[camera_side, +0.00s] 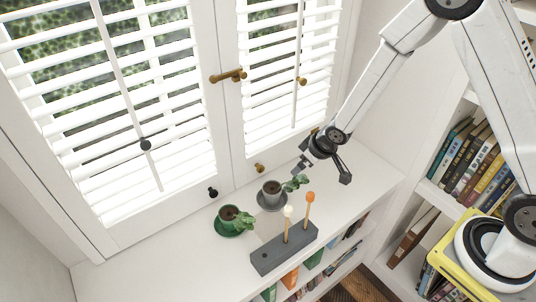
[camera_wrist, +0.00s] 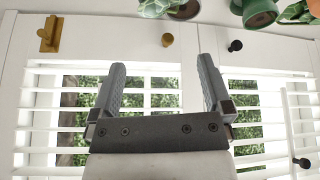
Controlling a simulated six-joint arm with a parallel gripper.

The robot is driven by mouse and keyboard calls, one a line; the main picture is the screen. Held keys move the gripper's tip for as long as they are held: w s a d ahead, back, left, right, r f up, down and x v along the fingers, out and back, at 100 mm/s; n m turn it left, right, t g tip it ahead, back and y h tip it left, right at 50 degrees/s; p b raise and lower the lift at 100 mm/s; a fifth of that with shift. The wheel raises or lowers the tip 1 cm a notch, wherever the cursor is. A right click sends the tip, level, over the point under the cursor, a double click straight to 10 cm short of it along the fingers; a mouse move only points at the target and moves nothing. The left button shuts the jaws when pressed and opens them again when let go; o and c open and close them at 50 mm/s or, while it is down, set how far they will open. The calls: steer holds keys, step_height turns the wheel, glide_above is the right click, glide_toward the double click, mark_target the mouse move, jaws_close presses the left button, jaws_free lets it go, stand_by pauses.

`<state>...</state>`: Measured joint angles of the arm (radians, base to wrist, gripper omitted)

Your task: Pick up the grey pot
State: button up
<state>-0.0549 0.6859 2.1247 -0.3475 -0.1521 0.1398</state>
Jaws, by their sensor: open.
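The grey pot (camera_side: 271,188) holds dark soil and a green plant that leans to the right. It stands upright on a grey saucer on the white shelf top under the window. In the wrist view the grey pot (camera_wrist: 186,9) shows only in part, cut off at the top edge, with its green leaves (camera_wrist: 154,8) to the left. My gripper (camera_side: 323,174) is open and empty, above and to the right of the grey pot in the side view, apart from it. In the wrist view my gripper's fingers (camera_wrist: 161,66) are spread with only the window behind them.
A green pot (camera_side: 229,212) on a green saucer stands left of the grey pot. In front is a grey block (camera_side: 272,257) with two upright sticks, one white-tipped, one orange-tipped. The shuttered window (camera_side: 130,90) with brass handles rises close behind. The shelf top's left part is clear.

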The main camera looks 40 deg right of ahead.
steer(key=n+y, duration=0.1)
steer(key=y, duration=0.1)
glide_toward(270, 189)
steer(key=shift+s+f+t, duration=0.25)
steer(key=shift+f+t, duration=0.05)
steer(key=shift+f, duration=0.25)
steer(key=shift+x, duration=1.25)
steer(key=shift+w+f, duration=0.1)
steer(key=shift+w, duration=0.05)
steer(key=shift+x, duration=2.5)
jaws_close()
